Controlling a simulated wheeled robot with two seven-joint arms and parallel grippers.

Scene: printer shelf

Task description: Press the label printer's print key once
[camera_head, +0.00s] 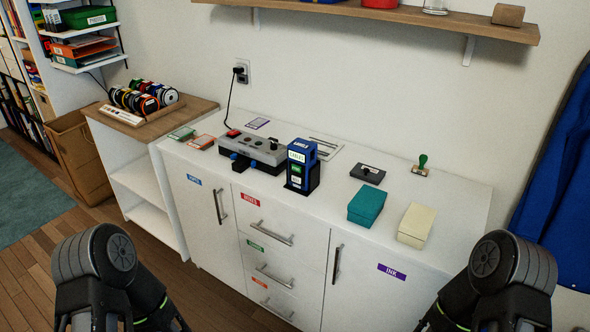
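A blue boxy device with pale label-like panels on its front (301,165) stands upright in a black base on the white cabinet top. It looks like the label printer, but its print key is too small to make out. Left of it sits a grey device with dark knobs, a red button and blue parts at its front (252,148). A black cable runs from near it to a wall socket. My two dark arms show at the bottom left and bottom right corners, well short of the cabinet top. No gripper fingertips show on either arm.
The white cabinet top (455,195) also holds a teal box (366,205), a cream block (415,225), a black pad (368,174) and a green-handled stamp (421,165). A wooden shelf (400,14) hangs above. Rolls (143,98) stand at left.

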